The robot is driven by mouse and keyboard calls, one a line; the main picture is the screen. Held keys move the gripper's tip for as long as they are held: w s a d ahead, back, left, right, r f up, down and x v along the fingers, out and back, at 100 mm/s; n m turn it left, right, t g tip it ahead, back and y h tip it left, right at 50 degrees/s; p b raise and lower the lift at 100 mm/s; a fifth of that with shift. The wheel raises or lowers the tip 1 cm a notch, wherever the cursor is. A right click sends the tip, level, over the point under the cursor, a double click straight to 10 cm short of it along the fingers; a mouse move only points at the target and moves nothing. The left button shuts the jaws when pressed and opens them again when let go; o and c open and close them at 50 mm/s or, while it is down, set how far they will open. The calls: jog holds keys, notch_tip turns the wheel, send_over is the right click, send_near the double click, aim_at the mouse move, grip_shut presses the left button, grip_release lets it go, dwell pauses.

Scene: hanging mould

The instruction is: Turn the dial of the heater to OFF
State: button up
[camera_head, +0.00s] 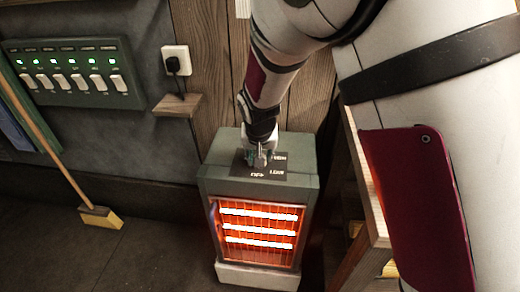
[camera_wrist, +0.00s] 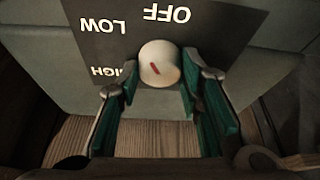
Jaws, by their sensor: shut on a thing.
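The heater (camera_head: 308,205) is a grey-green box with glowing orange bars behind a front grille. Its dial (camera_wrist: 163,54) is a round cream knob with a short red mark, on a dark label plate (camera_head: 268,173) on top. In the wrist view the labels appear upside down: OFF above the dial, LOW to the upper left, HIGH to the left, partly hidden. The red mark lies aslant; I cannot tell which label it points to. My gripper (camera_head: 259,158) reaches down from above and is shut on the dial, its teal-padded fingers at either side.
A wooden shelf or table (camera_head: 372,215) stands close on the heater's right. Behind is a plank wall with a socket and plug (camera_head: 175,61) and a small wooden ledge (camera_head: 178,105). A switch panel (camera_head: 70,72) and a broom (camera_head: 100,216) are at the left. Floor left of the heater is clear.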

jog(key=m+h+p, duration=0.1)
jog(key=m+p, duration=0.2)
jog(key=shift+s+a+r+p, duration=0.1)
jog(key=shift+p, duration=0.25)
jog(key=shift+m+g+h+p, duration=0.3)
jog(key=shift+m+h+p, duration=0.3)
jog(key=shift+m+p, duration=0.6)
jog(key=shift+m, duration=0.3)
jog(key=o, duration=1.1)
jog(key=shift+a, duration=0.1)
jog(key=v, duration=1.1)
jog(key=shift+s+a+r, duration=0.1)
jog(key=shift+r, duration=0.2)
